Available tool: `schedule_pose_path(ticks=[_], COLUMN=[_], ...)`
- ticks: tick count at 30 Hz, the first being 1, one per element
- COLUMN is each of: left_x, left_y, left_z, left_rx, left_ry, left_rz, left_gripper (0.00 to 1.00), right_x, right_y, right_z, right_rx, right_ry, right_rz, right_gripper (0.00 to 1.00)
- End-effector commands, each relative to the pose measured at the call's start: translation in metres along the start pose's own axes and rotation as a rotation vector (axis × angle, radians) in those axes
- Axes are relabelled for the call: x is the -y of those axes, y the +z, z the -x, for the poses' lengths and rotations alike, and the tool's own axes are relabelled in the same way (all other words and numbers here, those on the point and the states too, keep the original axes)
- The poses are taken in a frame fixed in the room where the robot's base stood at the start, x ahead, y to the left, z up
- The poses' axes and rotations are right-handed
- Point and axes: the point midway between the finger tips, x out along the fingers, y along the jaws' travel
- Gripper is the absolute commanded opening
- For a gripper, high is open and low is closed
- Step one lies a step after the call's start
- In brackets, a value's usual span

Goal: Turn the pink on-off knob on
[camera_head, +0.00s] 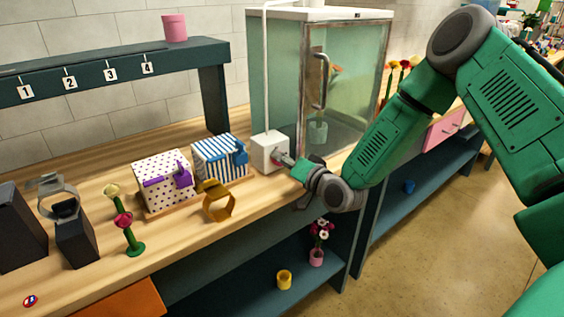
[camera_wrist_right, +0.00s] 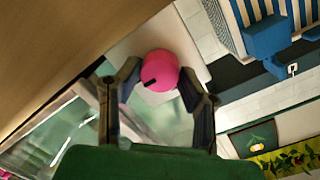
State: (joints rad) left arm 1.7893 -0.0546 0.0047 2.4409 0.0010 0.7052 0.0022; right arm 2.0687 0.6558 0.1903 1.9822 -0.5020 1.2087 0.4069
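The pink on-off knob (camera_wrist_right: 160,70) is round with a dark mark on its left side. It sits on the front of a white box (camera_head: 268,148) beside the glass cabinet. My right gripper (camera_head: 284,160) is at this box. In the right wrist view, its fingers (camera_wrist_right: 160,80) stand on either side of the knob, with the tips close against its sides, so it looks shut on the knob. In the head view the gripper hides most of the knob. My left gripper is not in view.
A glass cabinet (camera_head: 345,85) with a metal handle stands right behind the white box. A striped box (camera_head: 215,160) and a dotted box (camera_head: 160,182) stand to the left, with a mustard ring holder (camera_head: 219,203) in front. Flowers (camera_head: 128,222) stand further left.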

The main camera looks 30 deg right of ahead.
Motion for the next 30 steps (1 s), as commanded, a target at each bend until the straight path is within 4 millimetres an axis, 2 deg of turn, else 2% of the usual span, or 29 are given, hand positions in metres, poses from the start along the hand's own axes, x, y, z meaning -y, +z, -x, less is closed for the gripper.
schedule_pose_path(ticks=[1, 10, 14, 17, 24, 30], left_x=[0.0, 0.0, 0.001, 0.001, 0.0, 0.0], left_y=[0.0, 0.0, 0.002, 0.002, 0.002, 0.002], left_z=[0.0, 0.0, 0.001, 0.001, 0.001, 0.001], left_rx=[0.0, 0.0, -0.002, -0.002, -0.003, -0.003], left_ry=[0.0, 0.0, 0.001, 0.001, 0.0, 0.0], left_rz=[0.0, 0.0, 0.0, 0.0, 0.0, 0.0], left_gripper=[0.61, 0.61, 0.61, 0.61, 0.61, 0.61], right_x=[0.002, 0.0, 0.0, 0.0, -0.002, -0.004], right_y=[-0.004, 0.0, 0.001, 0.001, -0.001, -0.001], right_z=[-0.002, 0.0, 0.008, 0.024, 0.075, 0.106], right_rx=[-0.01, 0.0, 0.003, 0.003, 0.001, 0.0], right_ry=[-0.004, 0.0, 0.001, 0.003, 0.002, 0.001], right_rz=[0.001, 0.001, 0.001, 0.0, -0.003, -0.002], right_gripper=[0.52, 0.52, 0.52, 0.52, 0.52, 0.52])
